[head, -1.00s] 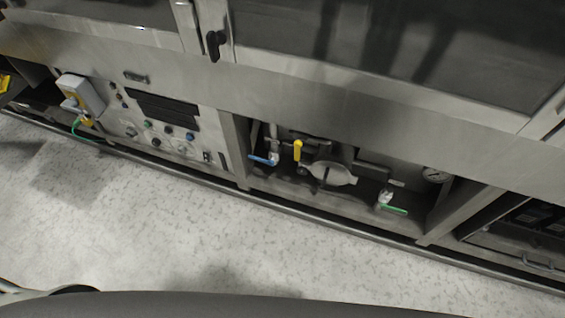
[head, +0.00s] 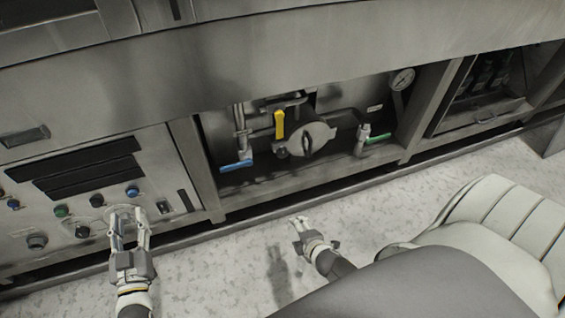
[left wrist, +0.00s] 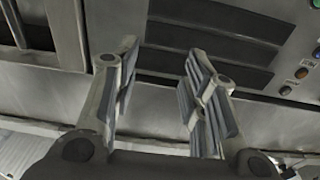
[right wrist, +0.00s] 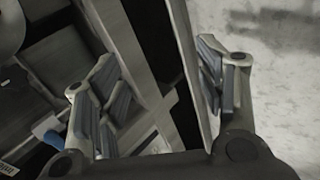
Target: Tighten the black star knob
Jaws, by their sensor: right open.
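A round metal cover (head: 318,137) sits on the pipework in the open bay in the head view. A small dark part (head: 306,146) on its front may be the black star knob; its star shape is too small to make out. My right gripper (head: 299,227) is open and empty, low in front of the bay and apart from the cover. Its spread fingers show in the right wrist view (right wrist: 155,75). My left gripper (head: 127,218) is open and empty before the control panel at the left; its fingers also show apart in the left wrist view (left wrist: 158,75).
Around the cover are a yellow handle (head: 279,124), a blue handle (head: 236,166), a green handle (head: 378,139) and a pressure gauge (head: 402,80). The bay's left post (head: 196,168) and bottom rail (head: 300,190) frame it. The floor (head: 225,280) in front is clear.

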